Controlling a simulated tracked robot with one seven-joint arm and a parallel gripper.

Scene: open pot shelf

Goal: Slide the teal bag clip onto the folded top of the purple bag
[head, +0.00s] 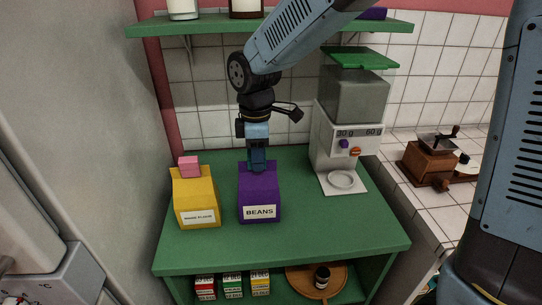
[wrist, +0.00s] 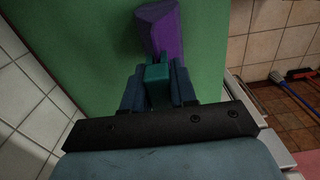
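The purple bag (head: 260,195), labelled BEANS, stands upright on the green shelf top (head: 315,230). My gripper (head: 257,166) points down right at the bag's top. In the wrist view the teal bag clip (wrist: 157,73) sits between my two fingers, which are shut on it. The purple bag (wrist: 163,30) lies just beyond the clip and seems to meet its far end. The folded top is mostly hidden by the clip and fingers. I cannot tell whether the clip is around the fold or only against it. In the head view the clip is not clearly visible.
A yellow bag (head: 196,200) with a pink clip (head: 189,166) on top stands to the left. A grey dispenser (head: 350,130) stands right of the purple bag. A green upper shelf (head: 215,26) spans behind my arm. The shelf top's front is clear.

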